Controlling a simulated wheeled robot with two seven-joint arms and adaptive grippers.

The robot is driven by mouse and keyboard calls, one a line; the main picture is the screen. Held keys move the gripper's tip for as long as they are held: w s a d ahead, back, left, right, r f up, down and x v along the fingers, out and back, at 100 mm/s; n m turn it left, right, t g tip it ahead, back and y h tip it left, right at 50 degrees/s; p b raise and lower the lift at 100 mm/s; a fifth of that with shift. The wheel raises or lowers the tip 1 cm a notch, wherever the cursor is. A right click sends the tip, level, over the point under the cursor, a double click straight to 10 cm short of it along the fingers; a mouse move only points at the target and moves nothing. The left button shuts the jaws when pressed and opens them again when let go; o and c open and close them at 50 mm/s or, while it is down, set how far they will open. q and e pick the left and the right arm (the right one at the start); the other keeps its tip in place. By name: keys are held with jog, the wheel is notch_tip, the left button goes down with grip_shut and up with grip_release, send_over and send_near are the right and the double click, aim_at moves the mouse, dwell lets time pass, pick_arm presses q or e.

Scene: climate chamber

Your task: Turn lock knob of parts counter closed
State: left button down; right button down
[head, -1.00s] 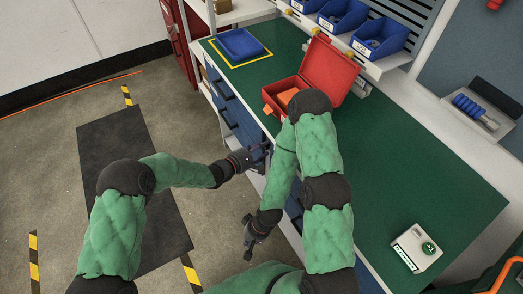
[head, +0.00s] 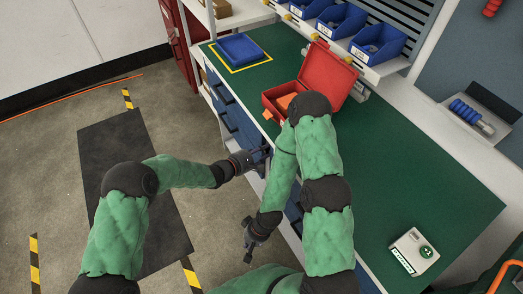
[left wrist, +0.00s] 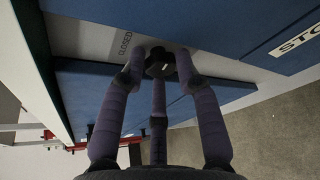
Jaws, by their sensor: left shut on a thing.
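The dark lock knob (left wrist: 160,62) sits on the pale strip of the parts counter between blue panels in the left wrist view. The word CLOSED is printed on the strip beside it. My left gripper (left wrist: 161,72) is shut on the knob, its fingers around it. The knob's pointer is hidden. In the head view the left gripper (head: 263,157) is at the drawer side of the green-topped counter (head: 425,190), and the knob is hidden there. My right gripper (head: 249,241) hangs lower, apart from the counter front, with its fingers looking spread and empty.
On the counter top are an open red case (head: 328,75), a blue tray (head: 241,47) and a white box with a green button (head: 413,251). Blue bins (head: 377,40) stand on the rear shelf.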

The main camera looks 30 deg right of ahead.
pick_arm(q)
jog(key=shift+s+f, duration=0.1)
jog(key=shift+f, duration=0.15)
jog(key=c, duration=1.2)
grip_release()
jog(key=shift+r, duration=0.1)
jog(key=shift+a+r, duration=0.2)
jog(key=shift+a, duration=0.3)
jog(key=v, duration=1.1)
jog(key=shift+f, duration=0.1)
